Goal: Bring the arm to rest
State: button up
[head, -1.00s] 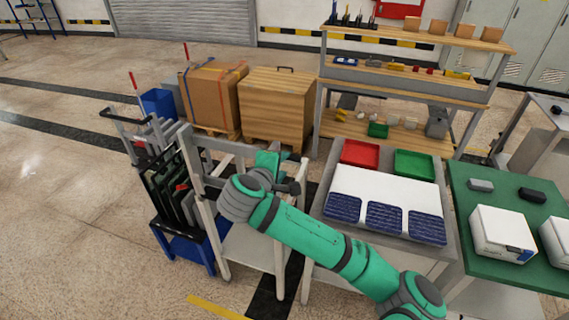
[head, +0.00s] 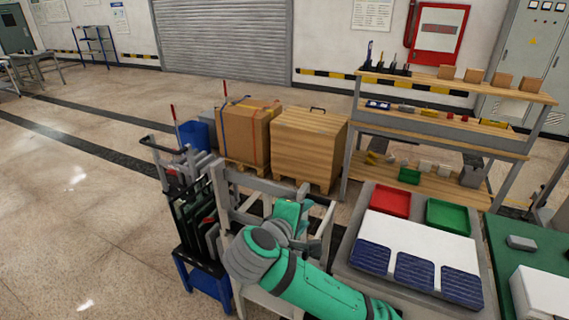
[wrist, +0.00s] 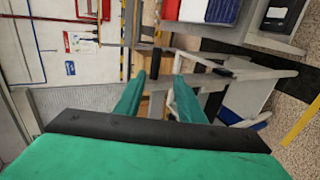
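My green arm reaches in from the lower right of the head view, with its grey wrist joint in front of a pale frame stand (head: 228,205). My gripper (head: 290,212) is partly hidden behind the wrist joint, near the top of that stand. In the wrist view my gripper (wrist: 160,90) shows two green fingers standing apart. The gap between them holds nothing, and the stand's rails show beyond. Whether the gripper touches the stand cannot be told.
A grey worktable (head: 345,262) with red and green trays and dark blue panels stands right of the arm. A dark rack (head: 190,225) stands left of the stand. A wooden crate (head: 308,145) and cardboard box (head: 245,132) are behind. The floor (head: 80,230) at left is clear.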

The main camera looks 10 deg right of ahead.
jog(key=a+f+m+t+y, duration=0.2)
jog(key=a+f+y, duration=0.25)
jog(key=a, duration=0.55)
jog(key=a+f+m+t+y, duration=0.25)
jog(key=a+y, duration=0.25)
jog(key=a, duration=0.6)
jog(key=s+a+f+m, duration=0.2)
jog(key=s+f+m, duration=0.1)
jog(key=s+f, duration=0.2)
jog(key=s+d+f+m+h, duration=0.1)
jog(key=s+d+f+m, duration=0.1)
jog(key=s+f, duration=0.65)
jog(key=s+d+f+m+h, duration=0.1)
jog(key=s+d+f+m, duration=0.3)
jog(key=s, duration=0.7)
jog(key=s+d+n, duration=0.1)
jog(key=s+d, duration=0.2)
jog(key=s, duration=0.6)
jog(key=s+d+n, duration=0.1)
jog(key=s+d, duration=0.2)
jog(key=s, duration=0.6)
jog(key=shift+s+f, duration=0.2)
jog(key=shift+f, duration=0.1)
jog(key=shift+h, duration=0.25)
jog(key=shift+c, duration=0.6)
